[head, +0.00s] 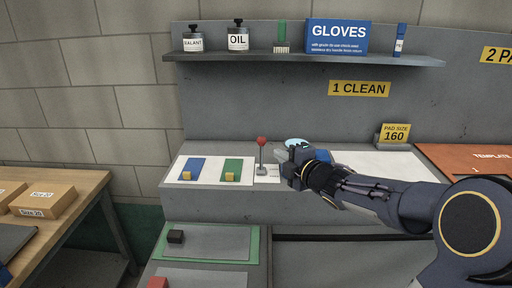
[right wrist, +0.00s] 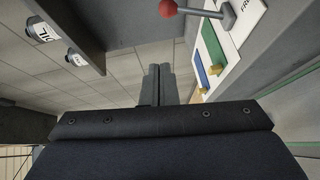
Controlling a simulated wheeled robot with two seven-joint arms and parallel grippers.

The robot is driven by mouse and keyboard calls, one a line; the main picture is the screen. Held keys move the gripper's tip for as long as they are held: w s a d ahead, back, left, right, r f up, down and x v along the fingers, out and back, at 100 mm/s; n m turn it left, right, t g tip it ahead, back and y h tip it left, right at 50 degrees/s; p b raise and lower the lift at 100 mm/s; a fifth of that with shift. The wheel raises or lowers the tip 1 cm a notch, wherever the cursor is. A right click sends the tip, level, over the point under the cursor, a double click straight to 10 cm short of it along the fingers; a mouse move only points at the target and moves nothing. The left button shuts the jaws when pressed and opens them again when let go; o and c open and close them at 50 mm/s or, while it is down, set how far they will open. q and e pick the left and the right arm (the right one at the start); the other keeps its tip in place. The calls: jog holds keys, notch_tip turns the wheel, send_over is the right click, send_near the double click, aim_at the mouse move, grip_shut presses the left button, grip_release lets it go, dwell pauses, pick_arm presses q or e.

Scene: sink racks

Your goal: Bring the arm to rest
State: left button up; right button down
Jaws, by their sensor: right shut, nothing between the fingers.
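My right gripper (head: 281,155) is at the middle of the counter in the head view, its arm coming in from the right. In the right wrist view its two fingers (right wrist: 158,84) lie together, shut with nothing between them. A red-knobbed lever (head: 261,142) stands upright just left of the fingertips in the head view, seemingly apart from them. It also shows at the top of the right wrist view (right wrist: 168,7). My left gripper is in neither view.
A blue holder (head: 191,168) and a green holder (head: 232,168) with yellow blocks sit on a white panel left of the lever. A shelf (head: 300,59) with bottles and a GLOVES box is above. A side table (head: 75,190) with cartons is at left. A green-edged tray (head: 207,243) lies below.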

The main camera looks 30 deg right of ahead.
jog(key=s+a+f+m+g+y, duration=0.1)
jog(key=s+a+f+m+g, duration=0.2)
jog(key=s+a+m, duration=0.3)
jog(key=s+a+f+m+g+y, duration=0.1)
jog(key=s+a+f+m+g, duration=0.3)
jog(key=s, duration=0.9)
jog(key=s+a+f+m+g+y, duration=0.1)
jog(key=s+a+f+m+g, duration=0.3)
jog(key=s+a+m, duration=0.4)
jog(key=shift+s+a+f+m+p, duration=0.35)
jog(key=shift+s+f+m, duration=0.2)
jog(key=shift+s, duration=0.5)
